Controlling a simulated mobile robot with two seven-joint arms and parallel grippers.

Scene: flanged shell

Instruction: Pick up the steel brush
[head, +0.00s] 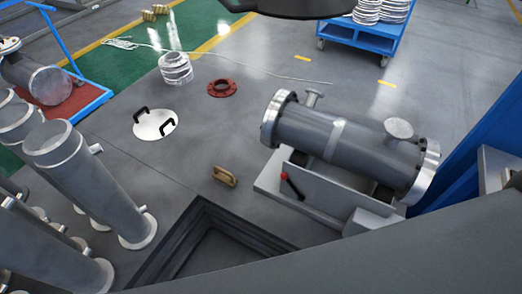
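A small brown wooden block with a raised grip (225,177) lies on the grey floor near the middle of the head view; it looks like the brush. Its bristles cannot be made out clearly. It lies apart from the things around it. Neither of my grippers can be made out in this view.
A dark square pit (215,245) opens just below the block. A flanged grey shell (345,150) rests on a stand (310,190) with a red-knobbed lever to the right. Grey pipes (90,185) stand at left. A white disc with black handles (154,124) lies beyond on open floor.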

